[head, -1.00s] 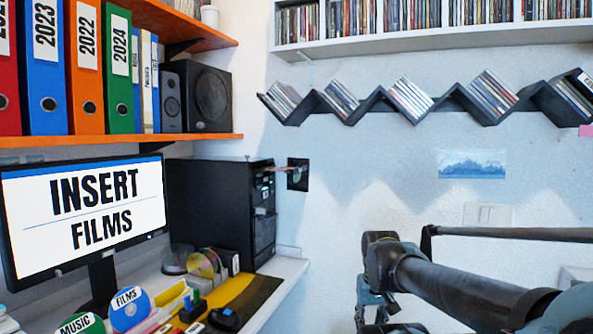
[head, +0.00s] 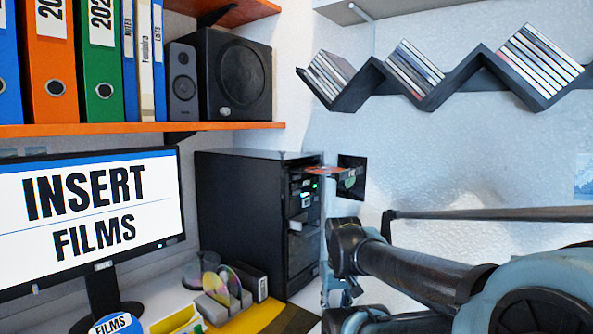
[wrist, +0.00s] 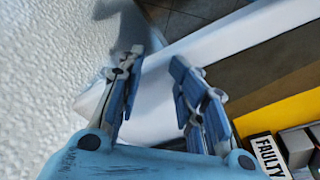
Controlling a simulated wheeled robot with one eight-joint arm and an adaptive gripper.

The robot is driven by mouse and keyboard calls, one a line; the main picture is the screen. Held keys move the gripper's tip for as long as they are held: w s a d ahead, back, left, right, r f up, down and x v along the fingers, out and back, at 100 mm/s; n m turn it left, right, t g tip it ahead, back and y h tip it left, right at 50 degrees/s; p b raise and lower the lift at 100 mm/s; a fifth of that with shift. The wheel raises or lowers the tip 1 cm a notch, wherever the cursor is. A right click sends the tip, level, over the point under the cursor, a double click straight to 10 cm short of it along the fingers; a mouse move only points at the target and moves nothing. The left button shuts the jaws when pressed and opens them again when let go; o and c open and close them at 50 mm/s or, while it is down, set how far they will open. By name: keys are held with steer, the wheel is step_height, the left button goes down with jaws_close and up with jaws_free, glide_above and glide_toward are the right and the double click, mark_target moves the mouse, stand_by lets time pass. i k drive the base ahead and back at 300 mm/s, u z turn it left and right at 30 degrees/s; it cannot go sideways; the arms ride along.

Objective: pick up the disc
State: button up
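A blue disc labelled FILMS (head: 117,325) stands at the bottom left of the head view, cut off by the frame edge. A reddish disc (head: 322,170) lies on the extended tray of the black computer tower (head: 250,215). Shiny discs (head: 216,287) stand in a grey holder on the desk. My gripper (wrist: 156,58) is open in the wrist view, with nothing between its two blue fingers. It is beside the desk's edge and the white wall. In the head view it is mostly hidden behind my arm. No disc shows in the wrist view.
The monitor (head: 95,215) reads INSERT FILMS. A box labelled FAULTY (wrist: 268,158) stands by the yellow mat (wrist: 276,112) in the wrist view. A zigzag wall shelf (head: 378,78) holds cases. The orange shelf (head: 140,129) holds binders and speakers.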

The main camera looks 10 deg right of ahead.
mark_target(318, 169)
steer(key=i, duration=0.1)
steer(key=u, duration=0.2)
steer(key=k, duration=2.25)
steer(key=u, duration=0.85)
steer(key=i, duration=1)
